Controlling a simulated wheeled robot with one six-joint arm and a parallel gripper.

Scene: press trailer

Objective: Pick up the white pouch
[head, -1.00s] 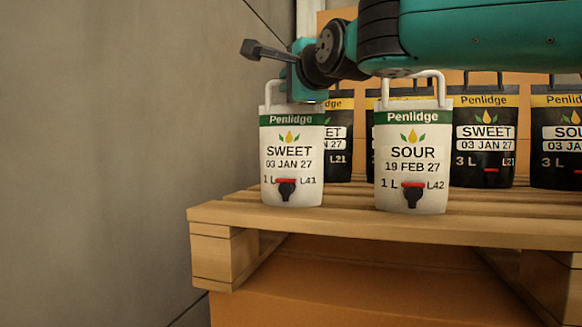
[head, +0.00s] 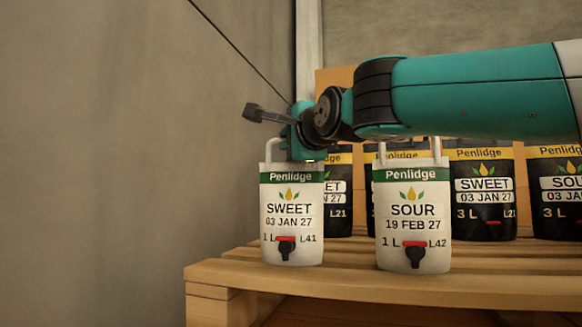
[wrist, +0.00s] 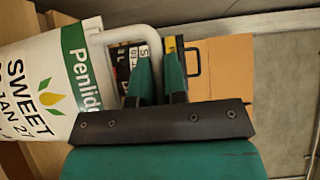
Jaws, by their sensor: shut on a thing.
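The white pouch marked SWEET, 03 JAN 27, 1 L (head: 291,222) stands upright at the left front of the pallet. It has a green Penlidge band, a white loop handle and a black tap with a red top. My gripper (head: 304,152) is at its top, shut on the handle. In the wrist view the pouch (wrist: 38,85) lies at left, and its handle runs to my gripper's fingers (wrist: 158,70), which hide part of it. A second white pouch, marked SOUR, 19 FEB 27 (head: 412,225), stands to the right, apart from my gripper.
Several black 3 L pouches (head: 483,195) stand behind on the wooden pallet (head: 330,284). A grey wall (head: 100,160) is at left. A cardboard box (wrist: 222,68) shows behind the fingers in the wrist view. My arm spans above the pouches on the right.

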